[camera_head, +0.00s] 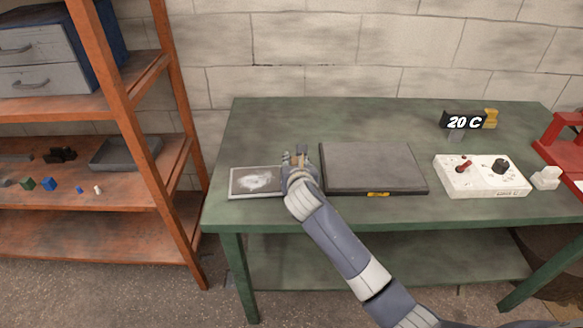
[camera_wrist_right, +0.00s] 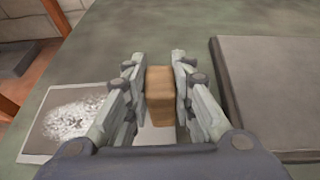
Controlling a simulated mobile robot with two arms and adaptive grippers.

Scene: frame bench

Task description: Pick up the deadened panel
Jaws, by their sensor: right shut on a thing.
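A thin grey panel (camera_head: 240,188) with a white speckled patch lies on the bench's left part. It also shows at the left of the right wrist view (camera_wrist_right: 35,148). My right gripper (camera_head: 299,157) is at the panel's right end, hiding part of it. In the right wrist view my right gripper (camera_wrist_right: 160,92) is shut on a brown block (camera_wrist_right: 160,95), with a pale surface below it. I cannot tell whether the block is fixed to the panel. A thicker dark grey slab (camera_head: 372,165) with a yellow label lies just right of the gripper. My left gripper is out of view.
The green bench (camera_head: 270,125) is clear behind the panel. A white control box (camera_head: 482,176), a "20 C" display (camera_head: 463,121) and a red stand (camera_head: 565,140) are farther right. An orange shelf (camera_head: 90,105) with small blocks and a tray (camera_head: 125,153) stands left.

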